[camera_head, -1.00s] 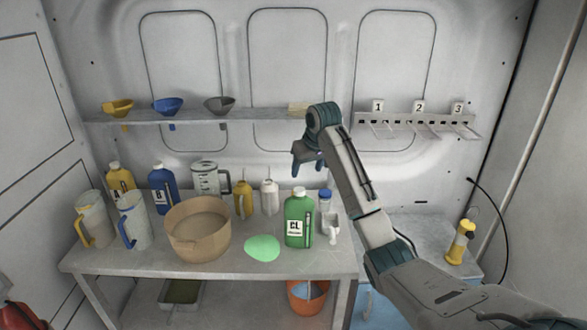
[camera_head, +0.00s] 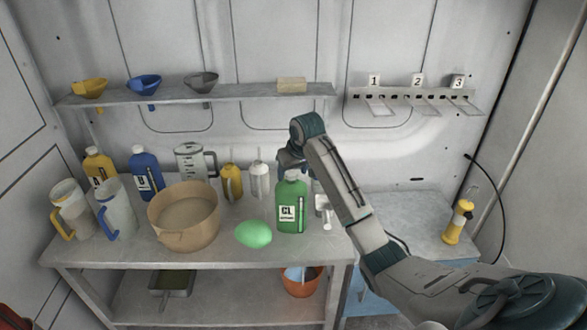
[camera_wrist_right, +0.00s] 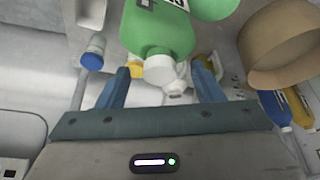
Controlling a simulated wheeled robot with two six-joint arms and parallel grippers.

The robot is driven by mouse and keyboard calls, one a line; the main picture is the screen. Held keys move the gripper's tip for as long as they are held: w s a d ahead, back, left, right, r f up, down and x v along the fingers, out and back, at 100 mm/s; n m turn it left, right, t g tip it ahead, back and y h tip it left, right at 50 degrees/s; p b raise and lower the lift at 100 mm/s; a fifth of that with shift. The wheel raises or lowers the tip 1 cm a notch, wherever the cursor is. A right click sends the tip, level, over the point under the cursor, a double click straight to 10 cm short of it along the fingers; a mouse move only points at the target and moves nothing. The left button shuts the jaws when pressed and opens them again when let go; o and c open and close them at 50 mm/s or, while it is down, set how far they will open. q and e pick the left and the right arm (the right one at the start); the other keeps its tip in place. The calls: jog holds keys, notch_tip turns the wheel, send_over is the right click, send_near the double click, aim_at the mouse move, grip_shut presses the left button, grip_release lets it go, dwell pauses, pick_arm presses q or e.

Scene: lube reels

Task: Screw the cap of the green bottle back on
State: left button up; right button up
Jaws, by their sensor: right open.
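The green bottle (camera_head: 291,213) stands upright on the table, with its dark-lettered label facing the head camera. A white cap (camera_wrist_right: 160,70) shows at the top of its neck in the right wrist view; I cannot tell whether it is screwed tight. My right gripper (camera_head: 288,166) is just above and behind the bottle top in the head view. In the right wrist view its two blue fingers (camera_wrist_right: 160,78) are open, one on each side of the white cap, with gaps showing. My left gripper is not in view.
A light green rounded thing (camera_head: 253,234) lies left of the bottle, beside a tan basin (camera_head: 184,232). Yellow (camera_head: 231,184) and white (camera_head: 259,180) bottles stand behind. A shelf (camera_head: 235,93) with funnels runs above.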

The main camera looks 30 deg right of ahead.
jog(key=c, duration=1.1)
jog(key=shift+o, duration=0.2)
jog(key=m, duration=0.1)
jog(key=m+h, duration=0.1)
jog(key=shift+w+a+m, duration=0.1)
jog(key=shift+a+m, duration=0.15)
jog(key=shift+m, duration=0.15)
jog(key=shift+m+g+h, duration=0.4)
jog(key=shift+m+g, duration=0.1)
jog(key=shift+m, duration=0.7)
jog(key=m, duration=0.2)
jog(key=m+h, duration=0.1)
jog(key=shift+w+a+g, duration=0.25)
jog(key=shift+a+g, duration=0.05)
jog(key=shift+g, duration=0.1)
jog(key=shift+m+h, duration=0.3)
jog(key=shift+m, duration=0.8)
jog(key=shift+g, duration=0.3)
